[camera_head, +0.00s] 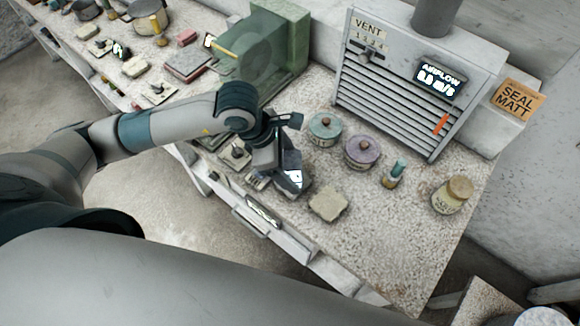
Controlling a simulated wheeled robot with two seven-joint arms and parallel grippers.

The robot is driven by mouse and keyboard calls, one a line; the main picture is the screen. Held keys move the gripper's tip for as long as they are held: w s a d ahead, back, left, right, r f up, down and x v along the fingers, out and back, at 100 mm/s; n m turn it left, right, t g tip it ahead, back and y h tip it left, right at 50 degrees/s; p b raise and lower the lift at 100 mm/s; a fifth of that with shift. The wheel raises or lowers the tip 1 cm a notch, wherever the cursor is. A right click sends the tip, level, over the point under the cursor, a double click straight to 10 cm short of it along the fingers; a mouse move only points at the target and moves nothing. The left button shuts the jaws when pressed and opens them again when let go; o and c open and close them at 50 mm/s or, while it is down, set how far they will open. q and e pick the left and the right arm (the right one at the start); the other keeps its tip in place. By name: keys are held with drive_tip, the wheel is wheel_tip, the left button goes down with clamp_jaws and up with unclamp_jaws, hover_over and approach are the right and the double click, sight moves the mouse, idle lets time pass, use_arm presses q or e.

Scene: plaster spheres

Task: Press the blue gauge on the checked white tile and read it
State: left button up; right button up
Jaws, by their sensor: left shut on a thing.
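My left gripper (284,160) is over the front part of the bench. It is shut on a small dark device with a bright face (294,177), which I take to be the blue gauge; its colour is hard to tell. The device is low, at or just above the bench top; whether it touches anything is hidden. A pale, plain-looking slab (329,204) lies just right of it, apart from it. I cannot make out a checked white tile; small items left of and under the gripper are partly hidden. My right gripper is not in view.
A green-lidded jar (325,130), a purple-lidded jar (362,153), a small teal-topped bottle (394,174) and a corked jar (452,195) stand to the right. The grey vent unit (418,85) and green machine (265,55) stand behind. The bench (400,245) is clear at front right.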

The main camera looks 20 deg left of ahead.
use_arm(q)
drive_tip(key=shift+r+p, duration=0.8)
drive_tip(key=shift+r, duration=1.1)
drive_tip(key=shift+f, duration=0.1)
drive_tip(key=shift+w+f+m+g+b, duration=0.15)
drive_tip(key=shift+m+g+b, duration=0.25)
drive_tip(key=shift+m, duration=0.6)
drive_tip(key=m, duration=0.1)
drive_tip(key=m+g, duration=0.1)
drive_tip(key=m+b, duration=0.1)
drive_tip(key=shift+w+a+f+m, duration=0.15)
drive_tip(key=shift+a+m, duration=0.1)
drive_tip(key=shift+m, duration=0.05)
drive_tip(key=m+g, duration=0.1)
drive_tip(key=m, duration=0.1)
drive_tip(key=a+m+b, duration=0.1)
drive_tip(key=m, duration=0.1)
drive_tip(key=shift+w+g, duration=0.2)
drive_tip(key=shift+g, duration=0.2)
drive_tip(key=w+a+r+m+g+y+b, duration=0.1)
drive_tip(key=a+r+m+g+y+b, duration=0.1)
drive_tip(key=m, duration=1)
drive_tip(key=a+r+y+b, duration=0.1)
drive_tip(key=a+r+y, duration=0.1)
drive_tip(key=a+r, duration=0.1)
drive_tip(key=shift+w+a+r+m+g+b, duration=0.3)
drive_tip(key=shift+a+r+b, duration=0.1)
